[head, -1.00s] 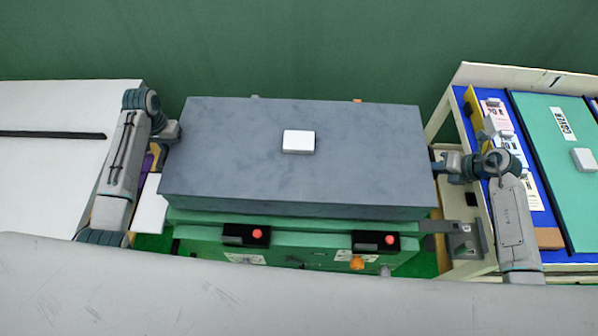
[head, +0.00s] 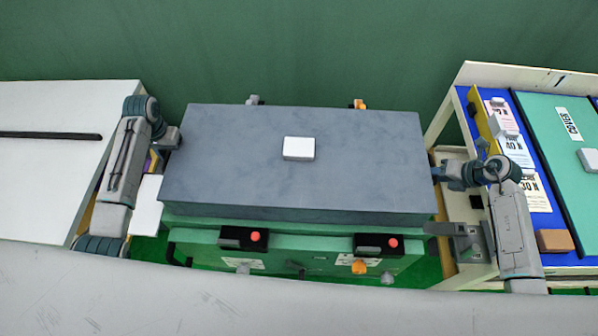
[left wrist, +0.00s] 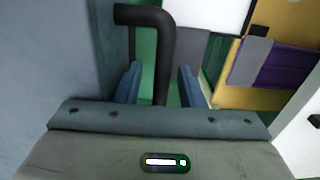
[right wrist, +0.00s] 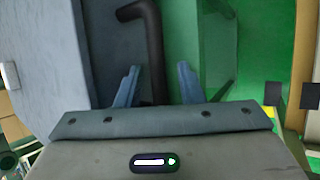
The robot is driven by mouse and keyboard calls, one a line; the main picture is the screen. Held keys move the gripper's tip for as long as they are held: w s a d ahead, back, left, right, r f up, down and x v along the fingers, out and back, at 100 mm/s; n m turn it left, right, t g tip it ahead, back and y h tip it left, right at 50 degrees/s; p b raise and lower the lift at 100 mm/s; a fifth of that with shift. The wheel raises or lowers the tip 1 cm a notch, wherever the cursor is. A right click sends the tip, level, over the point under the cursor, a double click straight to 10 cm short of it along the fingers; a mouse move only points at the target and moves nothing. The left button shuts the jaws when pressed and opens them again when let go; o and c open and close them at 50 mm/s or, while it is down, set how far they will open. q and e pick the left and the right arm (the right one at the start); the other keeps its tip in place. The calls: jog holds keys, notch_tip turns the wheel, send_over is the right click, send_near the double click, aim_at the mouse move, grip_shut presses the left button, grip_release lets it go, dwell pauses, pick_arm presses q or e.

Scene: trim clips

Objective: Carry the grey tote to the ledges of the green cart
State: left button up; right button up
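The grey tote (head: 240,160), a wide slate-coloured box with a small white block (head: 299,148) on top, is level above the green cart (head: 300,230). Whether it touches the cart's ledges is hidden beneath it. My left gripper (head: 172,140) is at the tote's left end, its fingers around a black bent handle (left wrist: 155,40) in the left wrist view. My right gripper (head: 438,173) is at the right end, its fingers around the other black handle (right wrist: 148,35).
The cart's front has two black blocks with red buttons (head: 255,237); orange (head: 359,104) and grey (head: 253,100) fittings show behind the tote. A white table (head: 60,170) stands left. A blue-topped bench (head: 570,220) with labelled cards and a green cover board stands right.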

pick_arm(q)
jog(key=shift+r, duration=0.1)
notch_tip(320, 180, up, 8)
jog(key=shift+f, duration=0.2)
pick_arm(e)
jog(key=shift+r, duration=0.1)
jog(key=v, duration=1.2)
jog(key=shift+a, duration=0.1)
